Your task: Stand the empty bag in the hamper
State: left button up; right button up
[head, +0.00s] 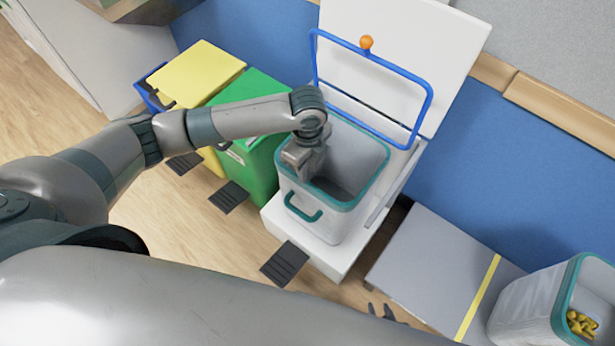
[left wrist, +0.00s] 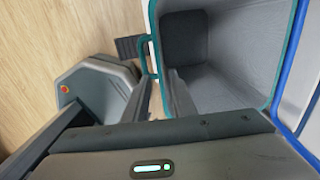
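The empty bag (head: 335,206) is a light grey, open-topped box shape with a teal rim and a teal handle. It stands upright in the open white hamper (head: 293,238), and nothing shows inside it. My left gripper (head: 306,172) is at the bag's left rim. The bag also shows there (left wrist: 235,60). The hamper's blue hoop (head: 372,52) with an orange knob is raised against the white lid (head: 400,35).
A green bin (head: 262,172) and a yellow-lidded bin (head: 195,72) stand left of the hamper. A grey box (head: 440,262) with a yellow stripe stands at the right. Another teal-rimmed bag (head: 525,308) with yellow things inside is at the lower right. Dark pedals (head: 285,264) stick out in front.

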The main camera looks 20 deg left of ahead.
pick_arm(q)
jog(key=shift+r, duration=1.75)
jog(key=shift+c, duration=0.7)
